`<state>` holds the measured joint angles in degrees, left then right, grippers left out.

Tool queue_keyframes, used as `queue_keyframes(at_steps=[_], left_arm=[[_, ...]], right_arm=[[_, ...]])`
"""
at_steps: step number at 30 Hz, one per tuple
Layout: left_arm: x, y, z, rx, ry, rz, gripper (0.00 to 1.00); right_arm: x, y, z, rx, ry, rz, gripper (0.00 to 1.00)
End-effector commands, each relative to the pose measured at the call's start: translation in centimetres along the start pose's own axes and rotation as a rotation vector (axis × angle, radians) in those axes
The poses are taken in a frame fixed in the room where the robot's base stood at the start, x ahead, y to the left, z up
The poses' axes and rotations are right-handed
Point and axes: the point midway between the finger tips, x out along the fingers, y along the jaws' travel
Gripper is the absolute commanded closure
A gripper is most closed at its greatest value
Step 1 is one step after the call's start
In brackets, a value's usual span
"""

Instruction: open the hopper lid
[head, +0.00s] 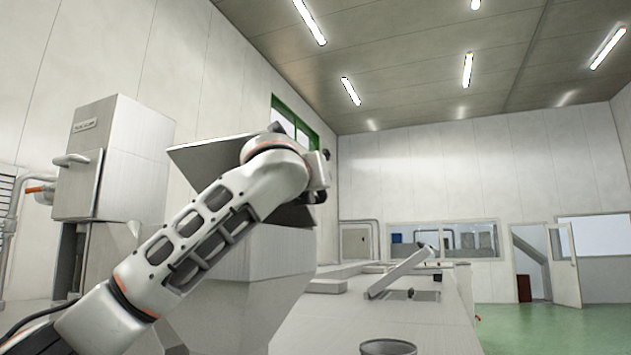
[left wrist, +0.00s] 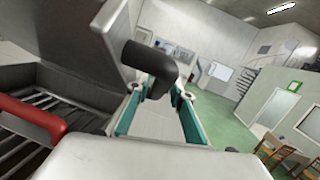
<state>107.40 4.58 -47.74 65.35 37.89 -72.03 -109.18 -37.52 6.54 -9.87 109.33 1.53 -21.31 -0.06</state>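The hopper (head: 255,255) is a pale grey funnel-shaped body left of centre in the head view. Its grey lid (head: 205,155) is a tilted plate above it, partly hidden behind my left arm. In the left wrist view the lid (left wrist: 65,35) stands steeply raised at upper left, with dark bars (left wrist: 25,140) showing in the opening below. A black rounded piece (left wrist: 150,65) projects beside the lid's edge; I cannot tell whether it is a handle or a finger. My left gripper (head: 320,185) is at the lid's right side, its fingers indistinct. My right gripper is out of view.
A red bar (left wrist: 40,120) crosses the opening at left. A grey cabinet (head: 120,160) stands behind the hopper. A bucket-like container (head: 388,347) is at the lower edge. Green floor is clear at right.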

Motion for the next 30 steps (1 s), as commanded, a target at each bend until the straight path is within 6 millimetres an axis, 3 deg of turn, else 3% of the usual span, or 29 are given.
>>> queue_keyframes(at_steps=[8, 22, 30], left_arm=[[-2.2, 0.0, 0.0, 0.0, 0.0, -0.003, 0.78], [-10.1, 0.0, 0.1, 0.001, -0.003, -0.002, 0.78], [-11.9, 0.0, 0.1, 0.0, -0.001, 0.0, 0.78]], right_arm=[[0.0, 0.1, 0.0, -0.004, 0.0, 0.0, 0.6], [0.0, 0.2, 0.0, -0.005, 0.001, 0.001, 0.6], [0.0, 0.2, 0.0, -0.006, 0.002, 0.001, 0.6]])
